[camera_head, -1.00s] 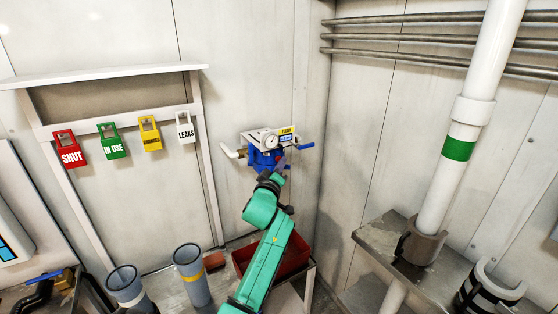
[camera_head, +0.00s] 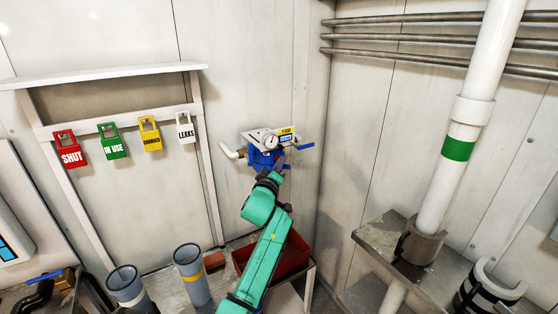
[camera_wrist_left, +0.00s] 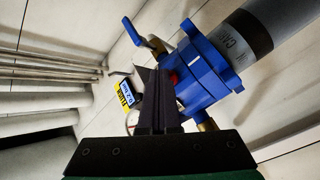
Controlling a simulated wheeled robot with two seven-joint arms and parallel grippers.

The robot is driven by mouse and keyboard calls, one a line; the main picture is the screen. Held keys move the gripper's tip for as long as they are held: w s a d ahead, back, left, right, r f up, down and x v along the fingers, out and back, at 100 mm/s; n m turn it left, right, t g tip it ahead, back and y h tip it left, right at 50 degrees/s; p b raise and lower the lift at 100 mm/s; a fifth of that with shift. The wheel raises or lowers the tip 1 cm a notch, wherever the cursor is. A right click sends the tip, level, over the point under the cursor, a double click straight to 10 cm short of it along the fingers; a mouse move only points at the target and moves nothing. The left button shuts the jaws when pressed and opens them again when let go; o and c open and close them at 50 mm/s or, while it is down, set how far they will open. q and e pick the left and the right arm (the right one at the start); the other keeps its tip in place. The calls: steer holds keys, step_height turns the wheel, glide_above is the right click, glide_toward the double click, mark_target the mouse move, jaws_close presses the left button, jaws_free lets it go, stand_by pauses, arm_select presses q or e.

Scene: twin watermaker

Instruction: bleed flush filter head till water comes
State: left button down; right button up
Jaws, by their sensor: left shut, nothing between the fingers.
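The flush filter head (camera_head: 263,158) is a blue housing on the back wall, with a white bracket, a round gauge (camera_head: 271,142), a yellow-and-blue label (camera_head: 287,134) and a blue lever (camera_head: 305,146) on its right. In the left wrist view the blue head (camera_wrist_left: 203,72) sits above a grey canister, with a small red part (camera_wrist_left: 173,78) partly hidden behind my fingers. My left gripper (camera_head: 279,174) is just in front of and below the head; in its wrist view the fingers (camera_wrist_left: 158,78) are shut and empty. I cannot tell whether they touch the head. My right gripper is out of view.
A red bin (camera_head: 292,262) stands below the head. Two grey cylinders (camera_head: 190,272) stand at lower left. Hanging tags (camera_head: 113,146) line a frame on the left. A white pipe with a green band (camera_head: 458,149) rises on the right.

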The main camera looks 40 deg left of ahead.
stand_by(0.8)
arm_select(q)
steer(key=shift+s+d, duration=0.25)
steer(key=shift+d, duration=0.6)
steer(key=d, duration=0.1)
steer(key=s+d, duration=0.1)
steer(key=d, duration=0.2)
steer(key=shift+s+d, duration=0.25)
steer(key=shift+d, duration=0.15)
